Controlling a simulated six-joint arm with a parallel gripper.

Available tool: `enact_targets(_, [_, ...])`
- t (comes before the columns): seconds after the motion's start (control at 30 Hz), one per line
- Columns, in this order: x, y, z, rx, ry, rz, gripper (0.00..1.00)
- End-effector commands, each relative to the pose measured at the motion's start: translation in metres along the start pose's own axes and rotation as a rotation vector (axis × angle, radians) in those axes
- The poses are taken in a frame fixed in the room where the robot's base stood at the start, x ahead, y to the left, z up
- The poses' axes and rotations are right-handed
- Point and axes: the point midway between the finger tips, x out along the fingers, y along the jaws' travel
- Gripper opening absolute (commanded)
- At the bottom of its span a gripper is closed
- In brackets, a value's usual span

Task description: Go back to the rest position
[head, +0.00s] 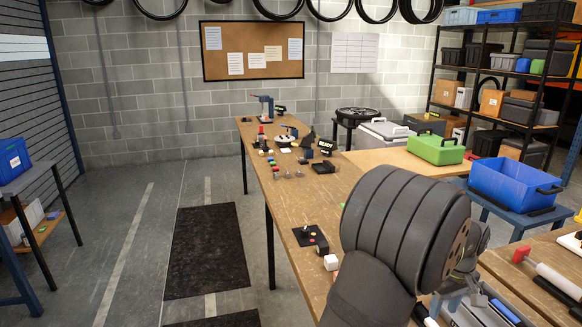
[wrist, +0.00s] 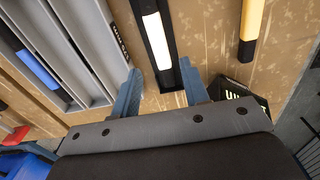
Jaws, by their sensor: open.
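My gripper (wrist: 160,84) is open in the wrist view, its two blue fingers apart with nothing held between them. It points down at the wooden workbench (wrist: 215,45). A narrow black holder with a white bar (wrist: 157,42) in it lies ahead of and partly between the fingertips; I cannot tell its height gap. In the head view, my gripper (head: 455,297) is at the lower right, largely hidden behind my dark arm link.
A grey compartment tray (wrist: 88,40) holding a blue item (wrist: 37,70) lies left of the fingers. A yellow, black-ended piece (wrist: 252,28) lies right. A blue bin (head: 513,183) and a green case (head: 436,149) stand beyond my arm. Small parts crowd the far bench.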

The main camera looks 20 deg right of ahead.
Motion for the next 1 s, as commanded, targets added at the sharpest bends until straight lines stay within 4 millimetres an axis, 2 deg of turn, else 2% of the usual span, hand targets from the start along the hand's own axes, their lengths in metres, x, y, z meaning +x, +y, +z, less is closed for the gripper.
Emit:
enact_targets(0.1, [0.026,-0.001,0.000,0.000,-0.002,-0.004,0.41])
enact_targets(0.33, [0.070,-0.001,0.000,0.000,-0.002,-0.003,0.41])
enact_targets(0.4, [0.052,0.001,0.000,0.000,0.002,0.005,0.41])
enact_targets(0.6, [0.031,0.000,0.000,0.000,0.001,0.002,0.41])
enact_targets(1.0, [0.025,0.000,0.000,0.000,0.000,0.000,0.41])
